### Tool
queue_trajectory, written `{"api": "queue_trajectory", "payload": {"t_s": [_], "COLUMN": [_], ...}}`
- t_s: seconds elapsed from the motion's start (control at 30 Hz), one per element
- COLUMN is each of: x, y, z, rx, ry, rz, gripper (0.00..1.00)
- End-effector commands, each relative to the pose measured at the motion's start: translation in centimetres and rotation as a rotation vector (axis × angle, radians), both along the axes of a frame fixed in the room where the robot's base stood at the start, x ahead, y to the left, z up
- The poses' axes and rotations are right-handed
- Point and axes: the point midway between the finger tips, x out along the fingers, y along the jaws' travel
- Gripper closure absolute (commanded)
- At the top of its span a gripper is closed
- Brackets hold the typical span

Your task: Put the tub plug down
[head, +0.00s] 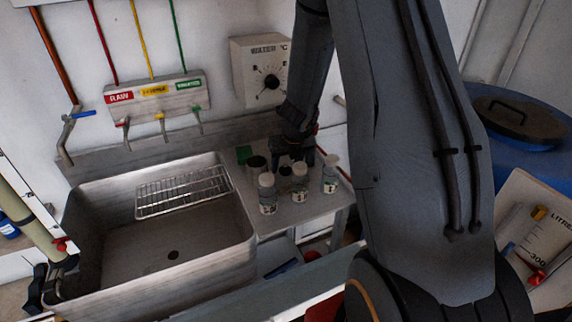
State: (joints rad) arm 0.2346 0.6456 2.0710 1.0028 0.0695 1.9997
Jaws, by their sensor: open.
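My gripper (289,158) is open and points down over the small side counter (290,216) right of the sink. A small dark object (285,171) shows just below the fingers, between two white bottles. It may be the tub plug, but it is too small and shaded to be sure. I cannot tell whether it touches the fingers or the counter. The steel sink (120,273) is left of my gripper, with a dark drain hole (173,254) uncovered in its floor.
White bottles (268,194), (299,182) and (330,175) stand close around my gripper. A dark cup (257,166) and a green block (244,154) are just left. A wire rack (183,192) lies across the sink's back. Taps (160,127) hang above it.

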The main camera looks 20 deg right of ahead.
Motion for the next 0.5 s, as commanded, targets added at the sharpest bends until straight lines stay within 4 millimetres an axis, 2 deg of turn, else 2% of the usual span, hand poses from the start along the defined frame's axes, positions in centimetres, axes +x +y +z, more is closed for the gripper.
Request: {"api": "queue_trajectory", "payload": {"t_s": [0.03, 0.5], "x": [-0.3, -3.2], "y": [0.0, 0.2], "z": [1.0, 8.1], "rx": [0.000, 0.000], "ry": [-0.002, -0.002], "rz": [0.000, -0.001], "gripper": [0.48, 0.48]}}
